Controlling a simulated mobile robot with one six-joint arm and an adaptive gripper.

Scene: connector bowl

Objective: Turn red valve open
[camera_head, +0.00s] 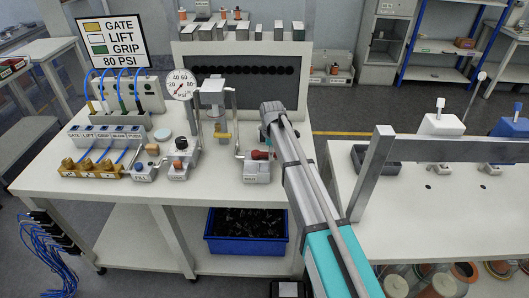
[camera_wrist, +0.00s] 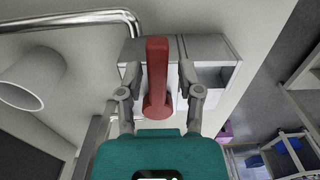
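The red valve handle (camera_wrist: 158,65) is a long red lever with a rounded end, on a pale grey block (camera_wrist: 205,50) in the wrist view. In the head view the red valve (camera_head: 260,155) shows on a small white block (camera_head: 257,172) near the table's right front edge. My gripper (camera_wrist: 159,78) is open, with one finger on each side of the lever. Small gaps show between the lever and both fingers. In the head view my arm reaches in from the lower right, and its end is behind and above the valve; the fingers cannot be made out there.
A bent metal pipe (camera_wrist: 75,20) and a white cylinder (camera_wrist: 32,78) are left of the lever. A pressure gauge (camera_head: 181,85), a post with a yellow lever (camera_head: 222,135) and other valve blocks stand left on the table. A grey beam (camera_head: 450,150) crosses at right.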

